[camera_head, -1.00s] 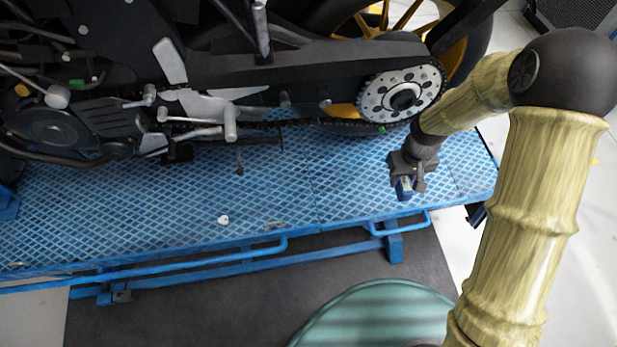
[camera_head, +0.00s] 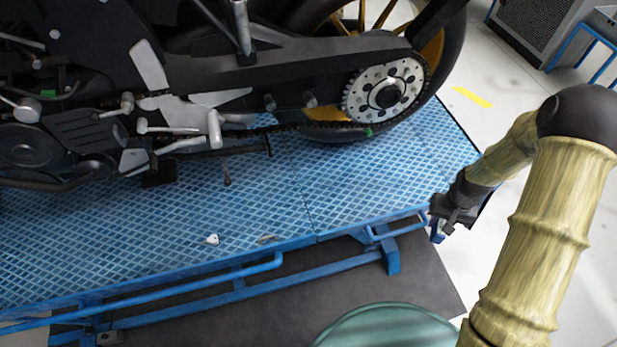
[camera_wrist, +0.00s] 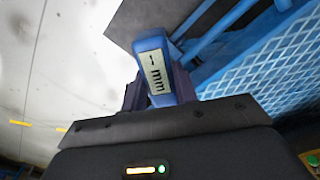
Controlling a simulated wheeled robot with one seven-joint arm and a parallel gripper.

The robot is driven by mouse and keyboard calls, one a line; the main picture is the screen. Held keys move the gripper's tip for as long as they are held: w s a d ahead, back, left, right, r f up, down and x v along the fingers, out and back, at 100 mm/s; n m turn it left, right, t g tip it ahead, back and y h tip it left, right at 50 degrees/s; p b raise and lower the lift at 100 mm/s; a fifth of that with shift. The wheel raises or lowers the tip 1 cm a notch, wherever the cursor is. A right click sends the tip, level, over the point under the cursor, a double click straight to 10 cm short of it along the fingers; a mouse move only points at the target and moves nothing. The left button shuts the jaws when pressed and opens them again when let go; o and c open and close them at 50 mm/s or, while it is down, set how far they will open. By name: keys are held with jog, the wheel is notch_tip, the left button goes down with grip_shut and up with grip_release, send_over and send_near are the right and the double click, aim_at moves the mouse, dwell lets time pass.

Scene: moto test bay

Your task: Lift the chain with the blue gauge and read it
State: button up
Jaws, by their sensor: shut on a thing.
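My gripper (camera_head: 440,222) is shut on the blue gauge (camera_wrist: 157,68). In the wrist view the gauge stands between the two dark fingers, with a pale label that looks like "1 mm". In the head view only a little blue of the gauge (camera_head: 437,233) shows under the jaws. The gripper is near the right front corner of the lift, well away from the motorcycle. The dark chain (camera_head: 320,130) runs under the swingarm to the silver rear sprocket (camera_head: 410,82). Gauge and chain are apart. A small green mark (camera_head: 369,132) shows at the chain below the sprocket.
The motorcycle stands on the blue lift platform (camera_head: 330,200). A small white piece (camera_head: 212,239) and a small brownish piece (camera_head: 267,239) lie near its front edge. A round green top (camera_head: 385,328) is at the bottom. Open pale floor (camera_head: 510,110) lies at the right.

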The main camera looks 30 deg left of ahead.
jog(key=d+f+m+b, duration=0.2)
jog(key=d+f+m, duration=0.1)
jog(key=d+f, duration=0.3)
jog(key=shift+w+d, duration=0.15)
jog(key=shift+d, duration=1)
jog(key=shift+a+f, duration=0.1)
jog(key=shift+a, duration=0.05)
jog(key=shift+a, duration=0.2)
